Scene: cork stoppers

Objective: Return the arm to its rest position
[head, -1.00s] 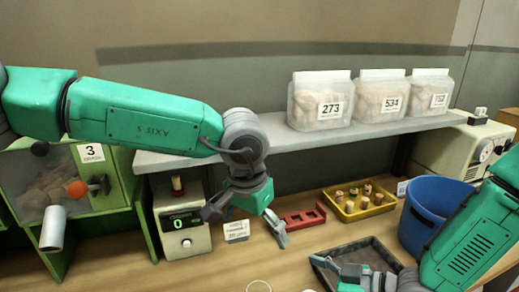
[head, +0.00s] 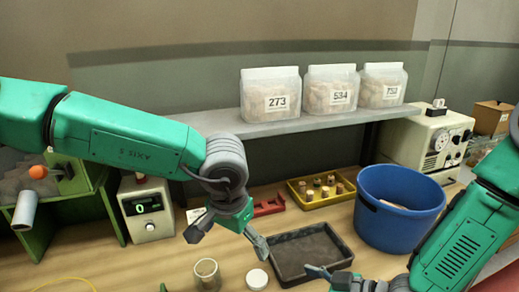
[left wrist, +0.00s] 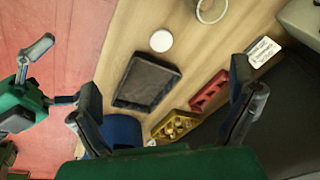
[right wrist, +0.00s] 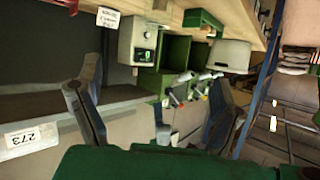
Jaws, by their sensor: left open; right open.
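My left gripper (head: 228,238) is open and empty, held above the bench left of the dark grey tray (head: 272,255) in the head view. In the left wrist view its two fingers (left wrist: 165,80) stand wide apart, with the tray (left wrist: 128,98) below between them. My right gripper (head: 335,279) is at the bottom edge of the head view, partly cut off. In the right wrist view its fingers (right wrist: 152,75) are spread with nothing between them. Several corks sit in the yellow tray (head: 301,203), clear of both grippers.
A blue bin (head: 372,222) stands right of the trays, near my right arm. A glass jar (head: 207,278) and a white lid (head: 257,279) are at the front.

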